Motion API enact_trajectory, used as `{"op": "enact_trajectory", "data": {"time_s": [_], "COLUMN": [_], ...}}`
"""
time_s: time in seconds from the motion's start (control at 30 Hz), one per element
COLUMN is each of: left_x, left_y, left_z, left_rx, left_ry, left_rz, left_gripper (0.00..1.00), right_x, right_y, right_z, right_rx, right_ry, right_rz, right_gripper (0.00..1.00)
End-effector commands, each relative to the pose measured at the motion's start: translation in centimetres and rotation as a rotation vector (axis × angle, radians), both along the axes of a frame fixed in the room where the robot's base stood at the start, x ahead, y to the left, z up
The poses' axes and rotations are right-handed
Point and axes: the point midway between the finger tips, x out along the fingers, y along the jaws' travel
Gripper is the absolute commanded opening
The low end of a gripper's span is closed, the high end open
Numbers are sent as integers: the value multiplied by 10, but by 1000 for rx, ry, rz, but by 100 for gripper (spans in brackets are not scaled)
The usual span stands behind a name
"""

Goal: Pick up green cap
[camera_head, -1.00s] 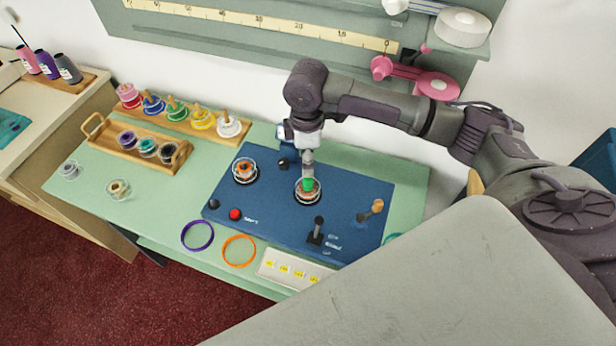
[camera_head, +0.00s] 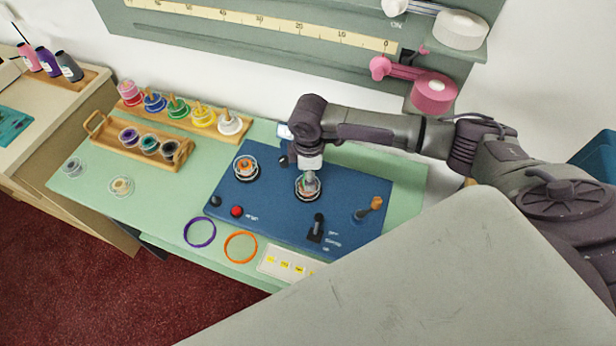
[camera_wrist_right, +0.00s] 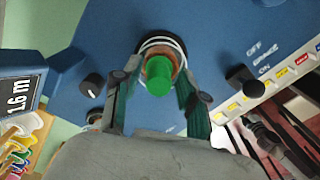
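The green cap (camera_wrist_right: 159,76) sits on a round ringed holder with orange inside (camera_wrist_right: 178,50) on the blue panel. In the head view the cap is mostly hidden by my right gripper (camera_head: 309,186), which points down over the same holder (camera_head: 300,196). In the right wrist view, the right gripper's fingers (camera_wrist_right: 158,82) are apart, one on each side of the cap, with gaps showing between them and it. The left gripper is not in view.
The blue panel (camera_head: 275,215) carries a second ringed holder (camera_head: 246,168), a red button (camera_head: 237,211), a black lever (camera_head: 317,228) and a wooden-knobbed lever (camera_head: 375,203). Purple (camera_head: 200,232) and orange (camera_head: 240,247) rings lie in front. Wooden trays with spools (camera_head: 150,147) stand left.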

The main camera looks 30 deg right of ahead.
Motion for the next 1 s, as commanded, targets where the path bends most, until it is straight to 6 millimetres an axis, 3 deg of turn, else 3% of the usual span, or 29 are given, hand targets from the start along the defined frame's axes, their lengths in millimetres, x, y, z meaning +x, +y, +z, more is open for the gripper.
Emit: {"op": "enact_trajectory", "data": {"time_s": [0.03,0.13,0.57,0.83,1.0], "left_x": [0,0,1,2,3], "left_y": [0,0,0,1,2], "left_z": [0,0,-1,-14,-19], "left_rx": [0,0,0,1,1], "left_ry": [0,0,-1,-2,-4], "left_rz": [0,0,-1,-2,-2], "left_gripper": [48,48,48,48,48], "right_x": [0,0,1,2,-35], "right_y": [0,0,0,0,-6], "right_z": [0,0,4,39,60], "right_rx": [0,0,0,1,-2], "right_ry": [0,0,-1,-6,-1], "right_rz": [0,0,0,1,1], "right_gripper": [29,12,12,12,12]}}
